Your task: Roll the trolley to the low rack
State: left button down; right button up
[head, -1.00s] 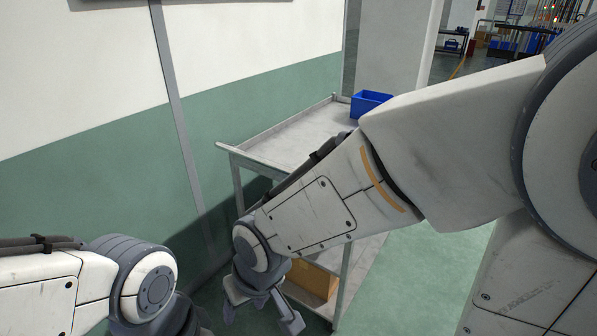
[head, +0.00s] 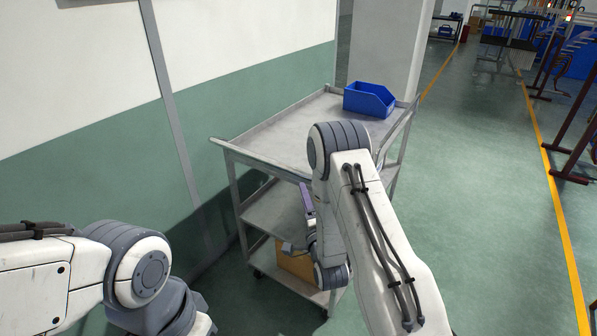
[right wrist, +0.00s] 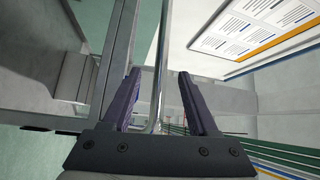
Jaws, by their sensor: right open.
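The trolley (head: 255,145) is a grey metal cart with several shelves, standing beside the wall in the head view. A blue bin (head: 368,100) sits at the far end of its top shelf, and a brown box (head: 296,262) lies on its bottom shelf. My right gripper (head: 308,197) is at the trolley's near end, partly hidden by my right arm. In the right wrist view its two fingers (right wrist: 160,78) are apart, with a thin metal bar (right wrist: 158,65) showing between them; contact cannot be told. My left arm is at lower left, its gripper out of view.
The green-and-white wall (head: 240,75) runs close along the trolley's left side. Open green floor (head: 480,190) lies to the right, up to a yellow line (head: 560,205). Dark racks (head: 580,120) stand beyond it. I cannot tell which is the low rack.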

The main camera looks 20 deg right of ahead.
aim_at(300, 176)
jog(key=w+p, duration=0.1)
jog(key=w, duration=0.2)
jog(key=w+d+r+p, duration=0.1)
jog(key=w, duration=0.2)
jog(key=w+p, duration=0.1)
jog(key=w, duration=0.3)
jog(key=shift+d+r, duration=0.3)
grip_shut()
dwell(1.0)
